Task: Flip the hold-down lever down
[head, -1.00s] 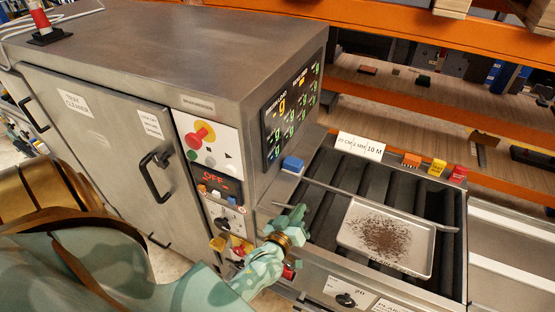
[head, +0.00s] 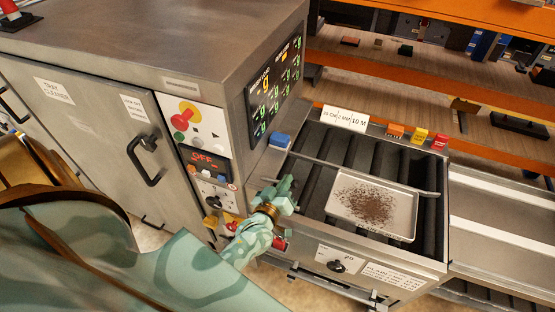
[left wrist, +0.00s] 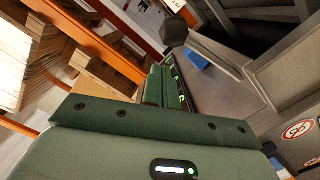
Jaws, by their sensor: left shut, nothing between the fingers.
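My left gripper (head: 284,188) is shut and empty, at the left end of the roller bed beside the cleaner's control panel. In the left wrist view its closed green fingers (left wrist: 155,88) point away from the camera. A dark knob on a grey rod (left wrist: 174,33), which looks like the hold-down lever, stands just beyond the fingertips and appears apart from them. In the head view the gripper largely hides that lever. A thin grey hold-down bar (head: 345,169) crosses the rollers above the tray (head: 403,215), which bears brown crumbs. My right gripper is not in view.
The steel cleaner cabinet (head: 130,50) stands left, with a black door handle (head: 143,160) and a display reading OFF (head: 207,160). A blue block (head: 279,140) sits near the cabinet corner. Orange, yellow and red blocks (head: 420,135) line the bed's far edge. A black knob (head: 337,266) is in front.

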